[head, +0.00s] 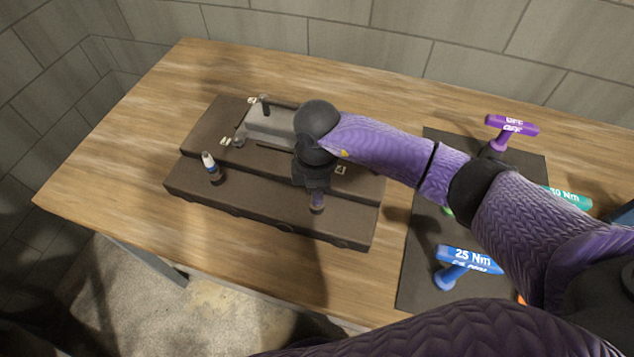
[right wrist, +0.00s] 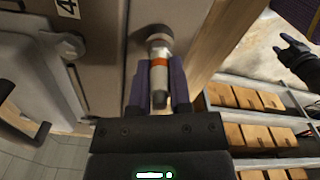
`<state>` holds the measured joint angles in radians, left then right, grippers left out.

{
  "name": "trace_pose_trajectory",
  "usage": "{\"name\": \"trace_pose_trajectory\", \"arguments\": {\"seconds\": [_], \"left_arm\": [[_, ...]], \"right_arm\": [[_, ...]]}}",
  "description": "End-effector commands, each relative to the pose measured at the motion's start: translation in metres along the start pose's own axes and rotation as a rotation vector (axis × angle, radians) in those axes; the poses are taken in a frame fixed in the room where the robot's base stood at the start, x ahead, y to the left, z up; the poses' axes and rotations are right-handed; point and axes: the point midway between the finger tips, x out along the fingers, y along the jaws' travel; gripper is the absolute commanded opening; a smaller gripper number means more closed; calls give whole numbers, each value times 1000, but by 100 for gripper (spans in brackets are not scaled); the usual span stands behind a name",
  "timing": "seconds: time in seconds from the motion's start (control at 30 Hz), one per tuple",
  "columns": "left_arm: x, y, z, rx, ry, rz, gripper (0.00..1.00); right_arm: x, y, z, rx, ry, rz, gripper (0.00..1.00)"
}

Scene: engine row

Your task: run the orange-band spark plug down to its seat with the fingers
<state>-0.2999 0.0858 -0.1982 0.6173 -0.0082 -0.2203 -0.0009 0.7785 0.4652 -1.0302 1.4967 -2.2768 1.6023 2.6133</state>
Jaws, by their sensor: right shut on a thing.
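The orange-band spark plug (right wrist: 159,64) stands at a round well in the brown engine block (right wrist: 107,60) in the right wrist view, its far end inside the well's mouth. My right gripper (right wrist: 158,88) is shut on the plug, one finger on each side. In the head view my right gripper (head: 317,203) points down at the right part of the block's front step (head: 265,208), and the arm and fingers hide the plug there. My left gripper (right wrist: 287,46) shows at the right of the right wrist view, away from the block, fingers apart and empty.
A white plug with a blue band (head: 209,163) stands upright in the block's left part. A dark mat (head: 418,275) on the right holds a blue 25 Nm wrench (head: 468,262), a purple wrench (head: 512,126) and a teal wrench (head: 566,197). The table's left end is clear.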

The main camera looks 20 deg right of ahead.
Motion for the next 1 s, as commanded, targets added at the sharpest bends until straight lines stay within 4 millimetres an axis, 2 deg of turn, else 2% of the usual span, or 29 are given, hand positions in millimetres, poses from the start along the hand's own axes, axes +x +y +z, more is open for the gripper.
{"name": "trace_pose_trajectory", "arguments": {"seconds": [0.03,0.37,0.83,1.0], "left_arm": [[-10,0,-2,-2,2,1,59],[-43,4,-7,-10,10,9,59],[-90,3,-12,-9,14,8,59],[-100,2,-13,-9,14,7,59]], "right_arm": [[-5,-1,0,59,0,-3,0],[-5,-1,-1,504,0,-3,0],[-5,0,-2,730,4,-3,0],[-3,0,-1,811,4,0,0]]}}
